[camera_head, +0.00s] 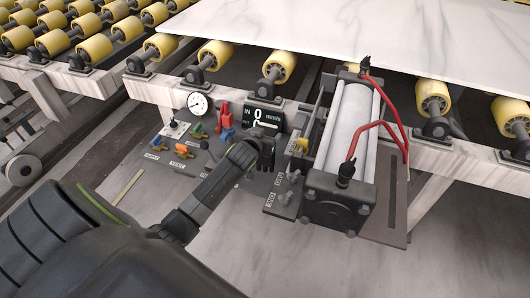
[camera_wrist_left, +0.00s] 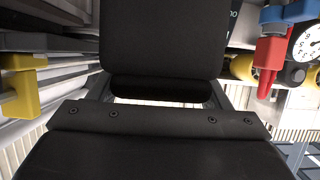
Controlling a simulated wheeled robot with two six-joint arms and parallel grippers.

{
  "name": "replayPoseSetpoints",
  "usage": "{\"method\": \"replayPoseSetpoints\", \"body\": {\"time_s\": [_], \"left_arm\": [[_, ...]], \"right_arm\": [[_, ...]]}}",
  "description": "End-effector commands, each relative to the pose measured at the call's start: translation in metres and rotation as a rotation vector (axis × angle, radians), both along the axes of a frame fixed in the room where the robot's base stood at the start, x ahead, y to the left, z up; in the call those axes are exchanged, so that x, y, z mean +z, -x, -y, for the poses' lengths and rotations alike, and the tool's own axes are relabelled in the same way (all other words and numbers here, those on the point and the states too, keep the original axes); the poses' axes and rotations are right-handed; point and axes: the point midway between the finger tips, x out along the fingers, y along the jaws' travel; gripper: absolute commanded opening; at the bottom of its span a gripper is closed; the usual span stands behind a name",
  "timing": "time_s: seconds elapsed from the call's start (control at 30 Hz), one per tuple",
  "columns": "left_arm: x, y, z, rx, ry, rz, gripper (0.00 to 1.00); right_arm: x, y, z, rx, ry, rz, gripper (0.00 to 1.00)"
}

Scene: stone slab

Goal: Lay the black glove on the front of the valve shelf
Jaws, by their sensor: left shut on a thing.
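The valve shelf (camera_head: 155,168) is a grey panel below the roller frame, carrying a white gauge, red, blue, orange and green valve handles, and small labels. My left gripper (camera_head: 264,154) is over its middle, just below the black display and left of the cylinder. It is shut on a small dark thing, taken as the black glove (camera_head: 268,146); black on black, their edges are hard to separate. In the left wrist view, dark surfaces fill the middle, and I cannot tell glove from gripper there. Whether the glove touches the shelf is unclear. My right gripper is not in view.
A large cylinder (camera_head: 350,135) with red hoses (camera_head: 385,125) stands to the right of the gripper. The gauge (camera_head: 198,104) and red valve (camera_head: 224,116) are to its left. A white stone slab (camera_head: 420,40) lies on yellow rollers behind. The floor in front is bare.

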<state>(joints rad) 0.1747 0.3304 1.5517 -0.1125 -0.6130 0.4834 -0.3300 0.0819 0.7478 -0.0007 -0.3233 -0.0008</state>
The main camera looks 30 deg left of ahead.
Motion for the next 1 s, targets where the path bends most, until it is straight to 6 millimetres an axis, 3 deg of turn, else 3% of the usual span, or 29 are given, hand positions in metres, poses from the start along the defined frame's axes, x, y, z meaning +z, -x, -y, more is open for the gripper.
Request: {"method": "replayPoseSetpoints", "body": {"time_s": [0.43, 0.8, 0.83, 1.0], "left_arm": [[-0.051, 0.000, 0.001, 0.000, -0.001, -0.001, 0.48], [-0.056, 0.000, 0.000, -0.001, -0.002, 0.001, 0.48], [-0.056, 0.000, 0.000, -0.001, -0.002, 0.001, 0.73], [-0.055, 0.000, 0.000, -0.001, -0.002, 0.001, 0.93]], "right_arm": [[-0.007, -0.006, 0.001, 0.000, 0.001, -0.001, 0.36], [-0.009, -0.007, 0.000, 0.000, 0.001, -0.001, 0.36], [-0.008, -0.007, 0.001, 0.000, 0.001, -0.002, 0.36], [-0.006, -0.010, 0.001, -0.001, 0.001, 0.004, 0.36]]}}
